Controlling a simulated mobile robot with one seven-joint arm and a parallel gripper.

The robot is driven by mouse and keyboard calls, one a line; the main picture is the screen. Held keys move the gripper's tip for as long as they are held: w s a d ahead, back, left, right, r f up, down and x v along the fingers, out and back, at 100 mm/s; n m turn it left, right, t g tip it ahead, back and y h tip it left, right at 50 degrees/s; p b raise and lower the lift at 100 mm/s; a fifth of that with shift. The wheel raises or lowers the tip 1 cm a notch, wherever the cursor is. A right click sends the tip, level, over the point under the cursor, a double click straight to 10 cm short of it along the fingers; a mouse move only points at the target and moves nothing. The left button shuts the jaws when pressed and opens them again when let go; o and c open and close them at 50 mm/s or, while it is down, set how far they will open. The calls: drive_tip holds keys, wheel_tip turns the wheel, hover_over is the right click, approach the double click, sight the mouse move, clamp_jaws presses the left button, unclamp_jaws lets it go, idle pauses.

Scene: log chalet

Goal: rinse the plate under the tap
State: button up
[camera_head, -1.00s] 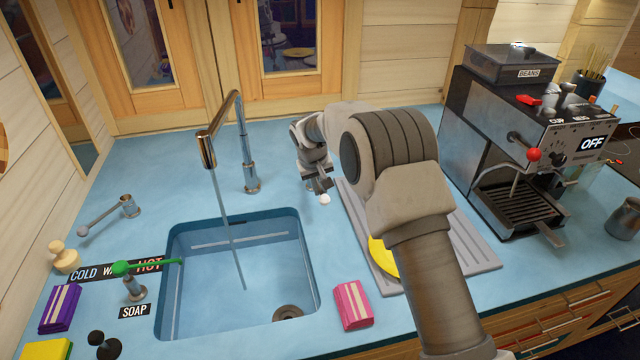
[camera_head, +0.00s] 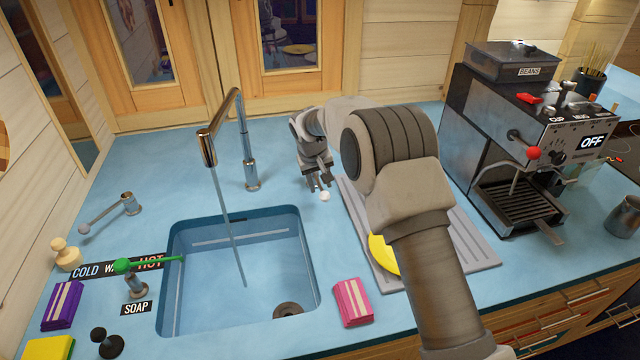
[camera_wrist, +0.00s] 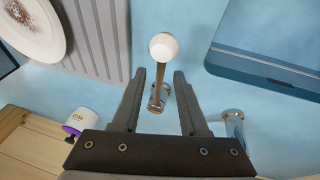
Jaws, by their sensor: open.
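The chrome tap (camera_head: 242,135) stands behind the sink (camera_head: 310,262), and a thin water stream (camera_head: 229,230) falls from its spout into the basin. A white-knobbed lever (camera_wrist: 162,47) on a chrome base stands right of the tap. Its knob also shows in the head view (camera_head: 325,196). My gripper (camera_wrist: 159,73) is open and empty, with the lever lined up between its fingers; contact is not clear. A white plate with brown stains (camera_wrist: 58,45) lies on the grey drainer (camera_wrist: 100,50). My arm hides most of the drainer's middle in the head view, where a yellow plate edge (camera_head: 382,254) shows.
A coffee machine (camera_head: 545,140) stands right of the drainer. A pink sponge (camera_head: 352,303) lies right of the sink. A green-handled lever (camera_head: 135,268), a soap label (camera_head: 136,308) and a purple sponge (camera_head: 62,305) are at left. The back-left counter is mostly clear.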

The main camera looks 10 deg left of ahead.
drive_tip(key=d+v, duration=0.1)
drive_tip(key=v, duration=1.6)
drive_tip(key=shift+a+b, duration=0.45)
